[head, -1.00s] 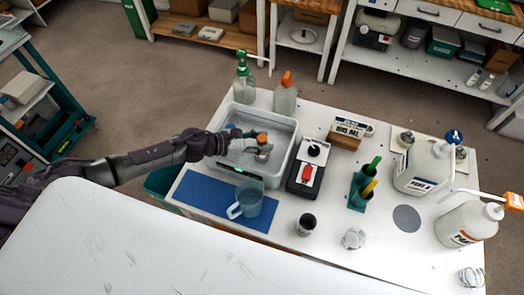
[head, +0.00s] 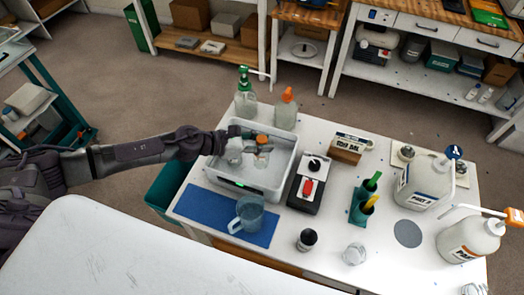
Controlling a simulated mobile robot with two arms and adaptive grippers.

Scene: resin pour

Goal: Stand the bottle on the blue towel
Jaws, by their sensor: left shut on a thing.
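A small bottle with an orange cap (head: 262,155) is in the grip of my left gripper (head: 257,144), over or inside the grey tub (head: 222,178). The gripper is shut on it from the left, and the bottle looks roughly upright. Whether its base touches the tub cannot be told. The blue towel (head: 200,207) lies flat at the table's front left, just in front of the tub. A blue clear jug (head: 249,214) stands on the towel's right part; the left part is bare. My right gripper is not in view.
A dark cup (head: 307,240) and large jugs (head: 425,183) stand farther right.

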